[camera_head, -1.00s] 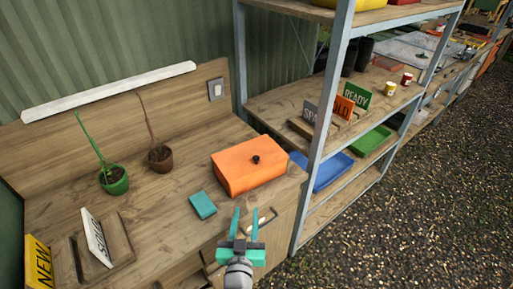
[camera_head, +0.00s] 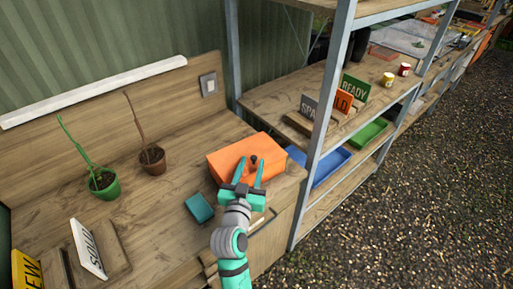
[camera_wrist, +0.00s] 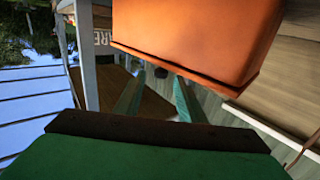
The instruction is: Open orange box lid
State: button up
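The orange box (camera_head: 247,152) stands on the wooden bench near its right end, with its lid down. A small dark knob (camera_head: 253,159) is on top of the lid. My gripper (camera_head: 250,168) is open, with its two teal fingers apart and pointing at the knob over the box's front part. Contact with the knob cannot be told. In the wrist view, the orange box (camera_wrist: 205,35) fills the top, and my gripper's fingers (camera_wrist: 157,98) are apart with nothing seen held between them. My gripper hides part of the box's front.
A teal block (camera_head: 200,207) lies just left of my gripper. Two potted plants, green (camera_head: 104,184) and brown (camera_head: 152,160), stand farther left. Sign holders are at the lower left. A metal shelf post (camera_head: 318,130) rises close to the box's right.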

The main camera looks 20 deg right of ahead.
aim_at(256, 148)
jog(key=x, duration=0.8)
grip_shut()
